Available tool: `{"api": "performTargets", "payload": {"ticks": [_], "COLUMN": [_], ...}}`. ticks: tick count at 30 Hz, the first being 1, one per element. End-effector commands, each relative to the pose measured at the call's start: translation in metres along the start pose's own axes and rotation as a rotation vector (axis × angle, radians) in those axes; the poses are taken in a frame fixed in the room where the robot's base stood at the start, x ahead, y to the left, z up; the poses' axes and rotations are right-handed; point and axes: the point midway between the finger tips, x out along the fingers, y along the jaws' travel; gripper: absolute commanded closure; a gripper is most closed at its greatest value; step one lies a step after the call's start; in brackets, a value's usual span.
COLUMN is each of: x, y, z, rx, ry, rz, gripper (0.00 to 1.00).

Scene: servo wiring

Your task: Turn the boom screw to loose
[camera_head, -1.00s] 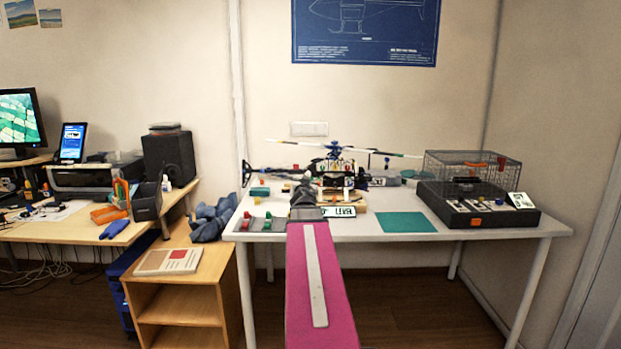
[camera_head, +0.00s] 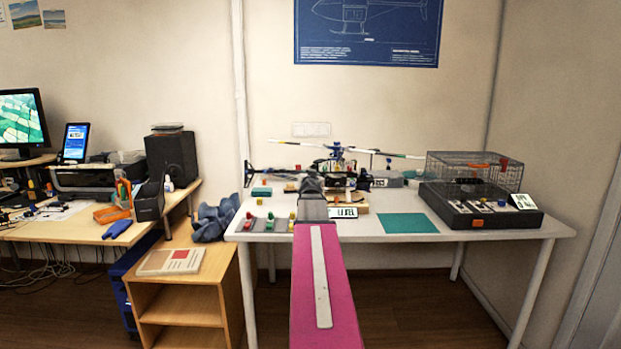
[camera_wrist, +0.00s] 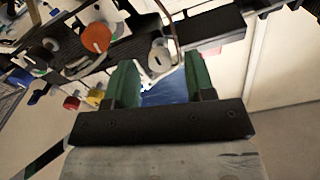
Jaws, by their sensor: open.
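The model helicopter (camera_head: 335,165) stands on the white table in the head view, with its tail boom reaching left. My gripper (camera_wrist: 159,78) is open in the wrist view, its two green fingers apart with nothing between them. A pale round slotted screw head (camera_wrist: 161,60) lies just beyond the fingertips, beside a dark bar. It looks like the boom screw, but I cannot read its setting. An orange round knob (camera_wrist: 96,38) is to its upper left. In the head view my arm hides the gripper and the screw.
Red, yellow and green pieces (camera_head: 270,221) sit at the table's left front. A "LEVEL" label (camera_head: 343,212) is beside my arm. A teal mat (camera_head: 409,223) lies right of it. A black case (camera_head: 480,207) and wire basket (camera_head: 474,170) stand at the right.

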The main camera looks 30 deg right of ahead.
Motion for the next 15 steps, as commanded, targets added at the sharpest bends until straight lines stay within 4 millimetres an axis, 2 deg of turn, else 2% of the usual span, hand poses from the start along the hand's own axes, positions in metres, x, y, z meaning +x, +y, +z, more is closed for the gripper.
{"api": "performTargets", "payload": {"ticks": [3,10,12,15], "x": [0.0073,0.0067,0.0067,0.0066], "y": [0.0000,0.0000,0.0000,0.0000], "z": [0.0000,0.0001,0.0001,0.0001], "rx": [0.000,0.000,0.000,0.000], "ry": [0.000,0.000,0.000,0.000], "rz": [0.000,0.000,0.000,0.000], "gripper": [0.50,0.50,0.73,1.00]}}
